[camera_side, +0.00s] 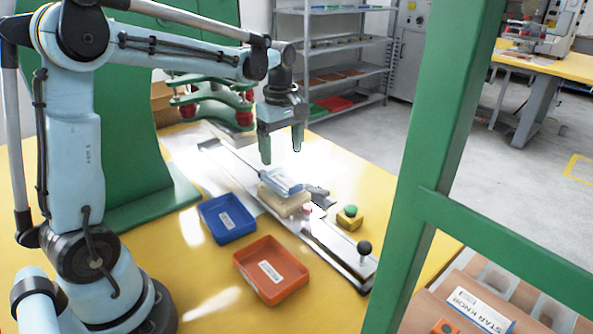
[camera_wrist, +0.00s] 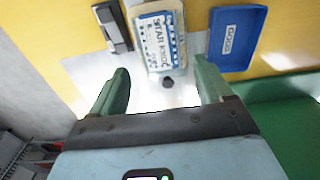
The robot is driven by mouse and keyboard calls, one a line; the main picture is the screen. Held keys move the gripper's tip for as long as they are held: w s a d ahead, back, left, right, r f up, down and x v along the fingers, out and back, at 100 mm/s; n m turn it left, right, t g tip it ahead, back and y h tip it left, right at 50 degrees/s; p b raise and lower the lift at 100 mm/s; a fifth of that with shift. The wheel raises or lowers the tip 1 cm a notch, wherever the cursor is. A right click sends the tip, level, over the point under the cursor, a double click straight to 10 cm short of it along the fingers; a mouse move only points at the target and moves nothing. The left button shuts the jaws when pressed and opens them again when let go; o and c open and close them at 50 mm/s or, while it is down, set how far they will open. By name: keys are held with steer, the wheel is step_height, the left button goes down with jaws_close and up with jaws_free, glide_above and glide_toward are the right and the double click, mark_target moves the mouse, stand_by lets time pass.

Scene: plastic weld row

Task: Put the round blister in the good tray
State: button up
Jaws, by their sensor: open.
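A pale blue and white blister pack (camera_side: 282,181) lies on a cream block (camera_side: 284,204) on the slide. In the wrist view the pack (camera_wrist: 157,42) reads STAR KNOB and its outline looks rectangular with rounded corners, not round. The blue tray (camera_side: 227,218) stands empty left of the block. In the wrist view this tray (camera_wrist: 237,38) carries a GOOD label at upper right. My gripper (camera_side: 281,146) is open and empty, above and behind the pack in the side view. In the wrist view its fingers (camera_wrist: 163,72) are wide apart, with the pack beyond them.
An empty orange tray (camera_side: 271,271) stands in front of the blue one; its label is unreadable. A yellow box with a green button (camera_side: 349,217) and a black knob (camera_side: 364,248) are on the right. A green press (camera_side: 213,98) rises behind. A green post (camera_side: 440,130) crosses the foreground.

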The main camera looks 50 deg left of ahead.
mark_target(283, 182)
steer(key=shift+f, duration=3.45)
steer(key=shift+c, duration=0.2)
steer(key=c, duration=0.6)
steer(key=shift+r, duration=0.1)
steer(key=shift+r, duration=2.2)
steer(key=shift+r, duration=2.5)
